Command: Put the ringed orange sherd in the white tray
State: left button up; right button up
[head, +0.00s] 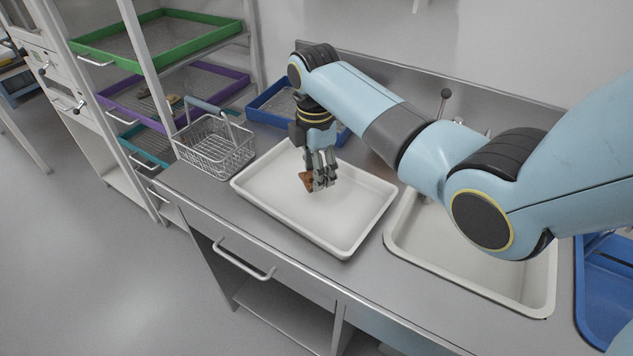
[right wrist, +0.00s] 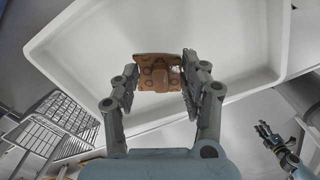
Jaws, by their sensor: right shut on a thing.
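The orange sherd (head: 306,181) is a brown-orange piece with dark ring marks, seen clearly in the right wrist view (right wrist: 158,72). My right gripper (head: 322,184) is shut on it, with one finger on each side in the right wrist view (right wrist: 158,88). The sherd is over the white tray (head: 290,222), inside its rim as seen from the head; I cannot tell whether it touches the tray floor. The tray looks otherwise empty. My left gripper (right wrist: 268,134) shows small in the right wrist view, its fingers spread and empty, away from the tray.
A wire basket (head: 215,150) stands left of the tray on the steel counter. A white sink (head: 470,262) lies to the right, with a blue tray (head: 606,285) beyond it. Another blue tray (head: 268,108) is behind. Shelves with green (head: 150,45) and purple trays (head: 205,88) stand left.

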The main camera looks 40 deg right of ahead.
notch_tip(320, 180, down, 4)
jog(key=shift+r, duration=0.2)
jog(key=shift+f, duration=0.2)
jog(key=o, duration=1.2)
jog(key=shift+f, duration=0.1)
notch_tip(320, 180, up, 12)
jog(key=shift+s+a+r+p, duration=0.1)
jog(key=shift+a+r+p, duration=0.05)
jog(key=shift+p, duration=0.15)
